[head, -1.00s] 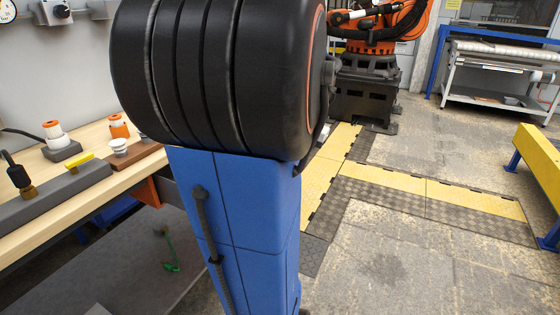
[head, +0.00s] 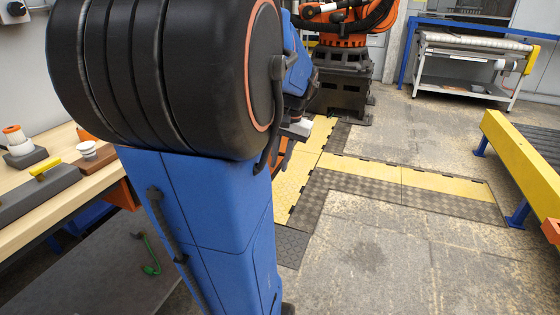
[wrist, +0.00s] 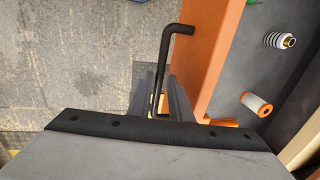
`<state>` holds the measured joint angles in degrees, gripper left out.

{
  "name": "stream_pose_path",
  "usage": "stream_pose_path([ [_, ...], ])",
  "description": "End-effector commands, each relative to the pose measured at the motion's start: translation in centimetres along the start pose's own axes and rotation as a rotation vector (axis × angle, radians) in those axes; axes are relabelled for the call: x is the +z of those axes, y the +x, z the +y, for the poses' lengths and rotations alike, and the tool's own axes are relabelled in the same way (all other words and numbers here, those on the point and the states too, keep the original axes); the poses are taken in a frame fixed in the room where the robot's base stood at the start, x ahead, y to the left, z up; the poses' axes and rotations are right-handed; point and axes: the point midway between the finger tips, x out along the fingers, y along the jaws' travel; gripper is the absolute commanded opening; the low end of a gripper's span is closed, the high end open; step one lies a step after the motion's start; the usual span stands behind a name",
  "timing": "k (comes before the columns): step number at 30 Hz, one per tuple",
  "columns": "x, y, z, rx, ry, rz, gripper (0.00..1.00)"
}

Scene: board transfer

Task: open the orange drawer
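The orange drawer (wrist: 210,60) shows in the wrist view as an orange front with a grey inside to its right, so it stands at least partly pulled out. Its black bar handle (wrist: 179,30) sticks out to the left of the front. My gripper (wrist: 161,80) is at the handle, with a dark finger on either side of the bar; it looks shut on it. In the head view an orange part of the drawer (head: 122,200) shows under the bench, and my blue and black arm hides much of the rest.
A white and orange roll (wrist: 257,104) and a ribbed metal and white part (wrist: 280,40) lie inside the drawer. The wooden bench (head: 60,205) is at left, with several small things on it. A yellow-framed conveyor (head: 510,140) stands at right. The floor between is open.

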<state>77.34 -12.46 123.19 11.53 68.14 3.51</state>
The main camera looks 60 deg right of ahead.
Motion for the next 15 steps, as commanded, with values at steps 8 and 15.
stream_pose_path([
  [8, 0.0, -1.2, 0.0, 0.0, 0.0, 0.001, 0.18],
  [15, 0.0, -5.5, 0.0, 0.0, 0.0, 0.003, 0.18],
])
